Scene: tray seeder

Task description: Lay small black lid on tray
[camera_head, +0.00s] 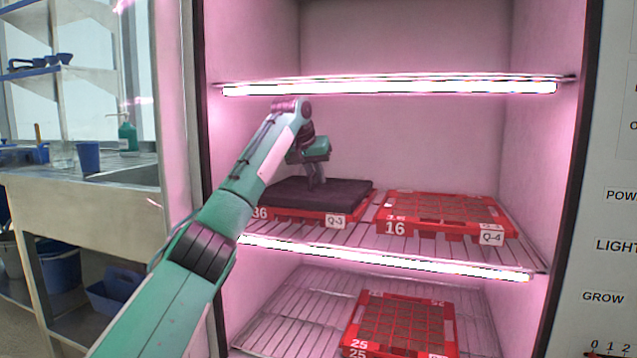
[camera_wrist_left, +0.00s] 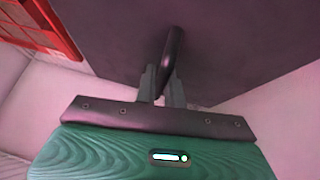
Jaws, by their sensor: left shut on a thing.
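The black lid (camera_head: 345,196) lies over the red tray marked Q-3 (camera_head: 300,217) at the left of the middle shelf, covering most of its top. My left gripper (camera_head: 317,185) is above the lid, shut on its handle. In the left wrist view the dark bar handle (camera_wrist_left: 172,50) sits between the fingers (camera_wrist_left: 162,85), with the lid's flat dark face (camera_wrist_left: 235,45) behind it. I cannot tell if the lid rests fully on the tray rim. My right gripper is not in view.
A second red tray marked Q-4 (camera_head: 445,213) stands uncovered to the right on the same wire shelf. Another red tray (camera_head: 400,325) is on the shelf below. A lit shelf edge (camera_head: 390,88) runs above my arm. The cabinet's left wall is close to the covered tray.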

